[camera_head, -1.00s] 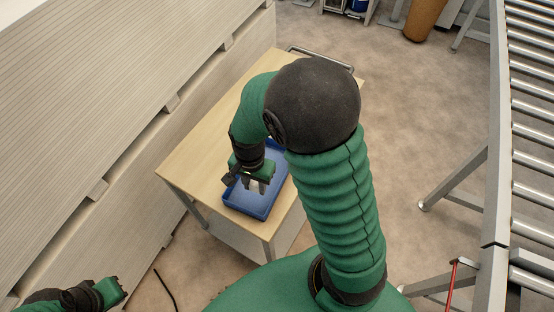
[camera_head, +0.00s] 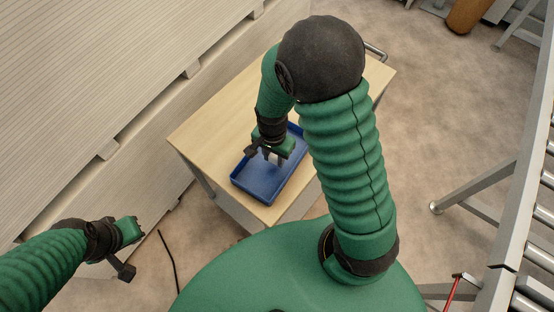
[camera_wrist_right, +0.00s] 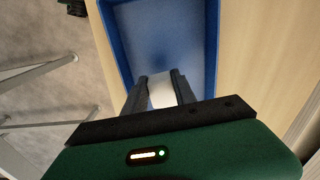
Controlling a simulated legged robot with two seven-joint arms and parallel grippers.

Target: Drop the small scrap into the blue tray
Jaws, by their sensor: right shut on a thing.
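The blue tray (camera_head: 262,188) lies on the light wooden top of a cart, and its inside also fills the upper middle of the right wrist view (camera_wrist_right: 212,45). My right gripper (camera_head: 274,160) is over the tray, pointing down. In the right wrist view its two fingers (camera_wrist_right: 160,92) are shut on a small whitish scrap (camera_wrist_right: 161,93), with the tray floor behind it.
The wooden cart top (camera_head: 215,130) is bare around the tray. Stacked pale boards (camera_head: 110,70) stand along the left. A roller conveyor (camera_head: 535,215) runs along the right. A black cable (camera_head: 168,258) lies on the floor.

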